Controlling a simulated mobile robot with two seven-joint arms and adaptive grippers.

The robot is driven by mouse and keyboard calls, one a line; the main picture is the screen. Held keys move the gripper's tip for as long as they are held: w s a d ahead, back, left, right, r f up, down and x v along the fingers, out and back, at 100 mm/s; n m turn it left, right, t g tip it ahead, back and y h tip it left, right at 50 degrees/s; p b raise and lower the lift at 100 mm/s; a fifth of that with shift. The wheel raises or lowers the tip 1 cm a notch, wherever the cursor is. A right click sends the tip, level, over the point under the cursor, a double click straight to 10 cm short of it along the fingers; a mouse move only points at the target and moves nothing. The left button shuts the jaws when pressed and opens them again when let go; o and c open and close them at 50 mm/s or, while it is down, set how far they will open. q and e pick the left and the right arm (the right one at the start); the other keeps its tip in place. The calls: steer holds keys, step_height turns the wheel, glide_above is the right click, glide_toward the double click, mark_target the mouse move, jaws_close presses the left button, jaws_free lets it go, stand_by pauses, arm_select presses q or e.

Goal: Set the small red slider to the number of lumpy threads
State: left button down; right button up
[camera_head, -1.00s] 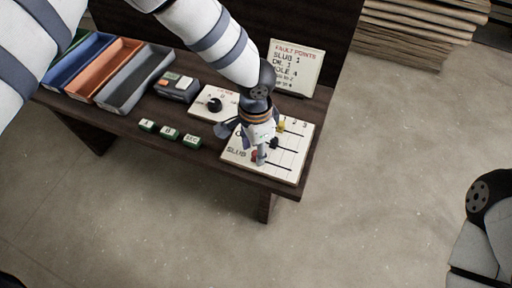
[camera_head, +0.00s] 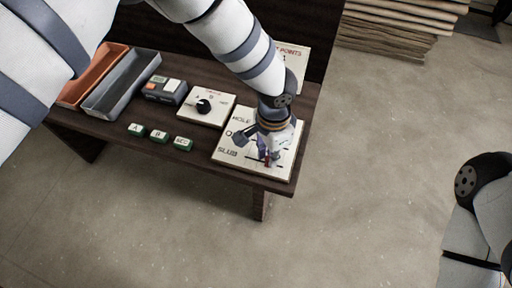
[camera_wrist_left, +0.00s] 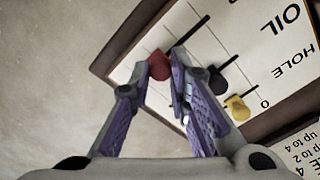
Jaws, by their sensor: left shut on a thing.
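The small red slider (camera_wrist_left: 158,65) sits on the SLUB row's slot of the white slider board (camera_head: 226,162), between my left fingertips. My left gripper (camera_wrist_left: 159,76) is shut on it. In the head view the left gripper (camera_head: 268,160) reaches down over the board's right part, and the red slider (camera_head: 267,162) shows only partly. A black slider (camera_wrist_left: 216,82) on the OIL row and a yellow slider (camera_wrist_left: 238,108) on the HOLE row sit close beside the fingers. The fingers and arm cover most row numbers. My right gripper is out of view.
A FAULT POINTS sign (camera_head: 294,52) stands behind, mostly hidden by my left arm. A dial plate (camera_head: 190,115), buttons labelled A (camera_head: 136,130), B (camera_head: 159,136) and REC (camera_head: 183,143), a grey device (camera_head: 165,91) and trays (camera_head: 122,86) lie to the left on the dark table.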

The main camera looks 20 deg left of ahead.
arm_select(q)
steer(key=c, duration=1.5)
jaws_free()
step_height(320, 180, up, 12)
